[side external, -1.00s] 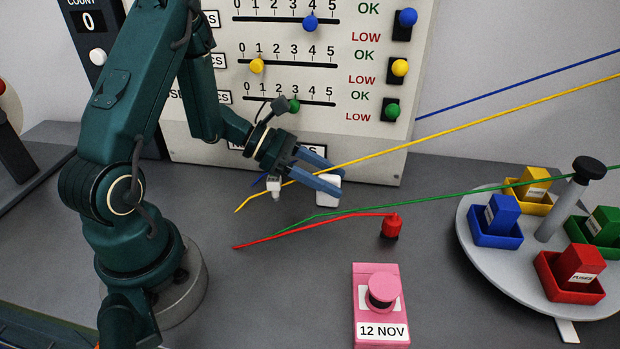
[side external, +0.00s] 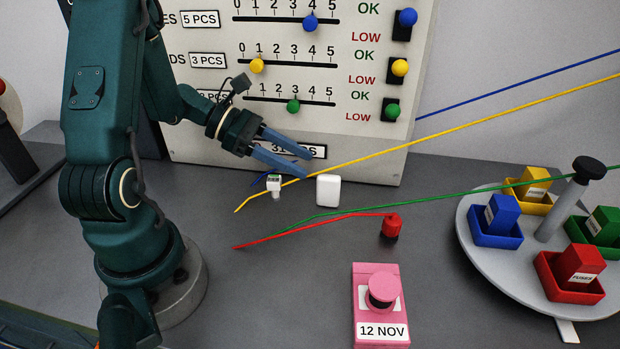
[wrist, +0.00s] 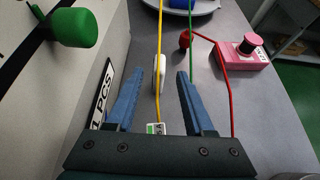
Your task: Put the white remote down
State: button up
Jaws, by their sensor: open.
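The white remote (side external: 328,190) stands on the grey table in front of the panel, near the yellow wire. It also shows in the wrist view (wrist: 160,72), ahead of and between the open fingers. My gripper (side external: 299,157) is open and empty, up and to the left of the remote in the side view, and apart from it. In the wrist view my gripper (wrist: 160,82) has a clear gap between its blue fingers.
A small white connector (side external: 274,184) sits left of the remote. Yellow, green, red and blue wires cross the area. A red plug (side external: 391,227), a pink button box (side external: 381,310) and a round tray (side external: 475,255) of fuse bins lie to the right. The panel (side external: 385,165) stands behind.

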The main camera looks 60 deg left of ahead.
jog(key=s+d+r+m+g+y, duration=0.1)
jog(key=s+d+r+m+g, duration=0.4)
jog(key=d+m, duration=0.65)
jog(key=s+a+r+m+t+y, duration=0.1)
jog(key=s+a+r+m+y, duration=0.2)
jog(key=s+m+y, duration=0.4)
jog(key=m+y, duration=0.1)
jog(key=m, duration=0.7)
jog(key=shift+a+r+t, duration=0.15)
jog(key=shift+r+t, duration=0.1)
jog(key=shift+t, duration=0.05)
